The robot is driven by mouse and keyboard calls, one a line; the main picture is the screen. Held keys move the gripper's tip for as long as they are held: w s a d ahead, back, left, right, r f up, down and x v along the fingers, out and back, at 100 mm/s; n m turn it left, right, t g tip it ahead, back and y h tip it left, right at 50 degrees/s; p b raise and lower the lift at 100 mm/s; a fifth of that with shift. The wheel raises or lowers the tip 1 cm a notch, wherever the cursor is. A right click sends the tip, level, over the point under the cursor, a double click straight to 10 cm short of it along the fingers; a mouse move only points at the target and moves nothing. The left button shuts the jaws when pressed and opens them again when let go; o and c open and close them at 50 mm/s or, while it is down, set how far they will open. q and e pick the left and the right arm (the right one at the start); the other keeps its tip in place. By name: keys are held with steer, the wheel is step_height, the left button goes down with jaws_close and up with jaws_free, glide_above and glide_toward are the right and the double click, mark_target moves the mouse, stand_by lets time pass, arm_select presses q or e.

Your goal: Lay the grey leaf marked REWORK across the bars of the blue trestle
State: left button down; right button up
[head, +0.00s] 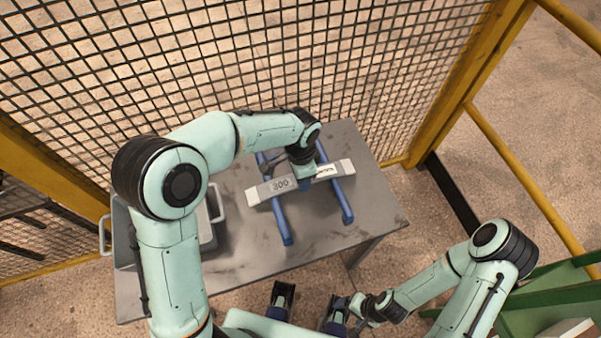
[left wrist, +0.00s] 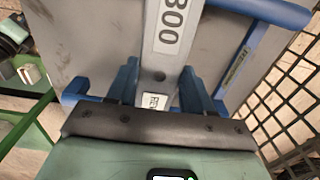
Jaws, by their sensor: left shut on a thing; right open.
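The grey leaf (head: 265,190) spans over both bars of the blue trestle (head: 280,222), its ends reaching past them. It bears a number plate, apparently 800, and a second label partly hidden by my gripper. My left gripper (head: 305,183) is shut on the leaf between the bars. In the left wrist view its fingers (left wrist: 160,92) straddle the leaf (left wrist: 168,58); the second label between them is only partly readable. Blue trestle parts (left wrist: 265,10) show beyond. I cannot tell whether the leaf touches the bars. My right gripper (head: 311,302) is open and empty in front of the table.
The trestle stands on a grey table (head: 372,205). A grey bin (head: 208,225) stands at the table's left, partly behind my left arm. A wire mesh fence (head: 360,75) with yellow posts runs behind. Green shelving (head: 545,308) is at the lower right. The table's right corner is clear.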

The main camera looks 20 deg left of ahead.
arm_select(q)
steer(key=shift+c, duration=2.2)
jaws_free()
steer(key=shift+o, duration=0.4)
step_height(320, 180, up, 14)
steer(key=p, duration=0.1)
steer(key=shift+f+p, duration=0.25)
steer(key=shift+p, duration=0.15)
